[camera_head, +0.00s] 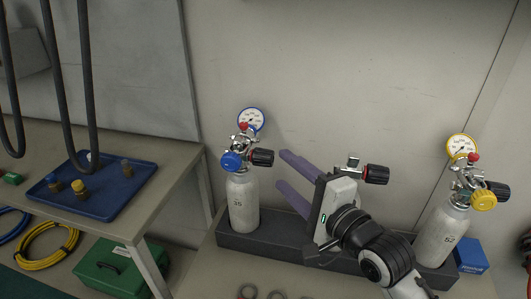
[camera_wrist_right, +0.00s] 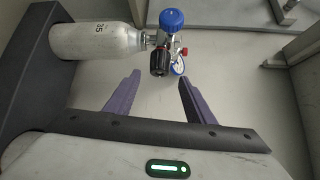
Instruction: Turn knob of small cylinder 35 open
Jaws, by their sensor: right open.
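Small cylinder 35 (camera_head: 243,207) stands upright in a dark rack, with a blue knob (camera_head: 231,161), a black knob (camera_head: 262,157) and a blue-rimmed gauge (camera_head: 251,120) on top. My right gripper (camera_head: 281,170) is open and empty just right of this valve, its purple fingers pointing at it. In the right wrist view, cylinder 35 (camera_wrist_right: 95,42) lies sideways in the picture. Its black knob (camera_wrist_right: 159,60) appears just beyond the gap between the fingertips (camera_wrist_right: 160,78), apart from them, with the blue knob (camera_wrist_right: 171,19) above. My left gripper is out of view.
A middle cylinder's black knob (camera_head: 377,174) shows behind my right gripper; its body is hidden. Cylinder 52 (camera_head: 440,236), with a yellow knob (camera_head: 484,200), stands right. The dark rack (camera_head: 270,238) bears the cylinders. A blue tray (camera_head: 105,201) lies on the left table.

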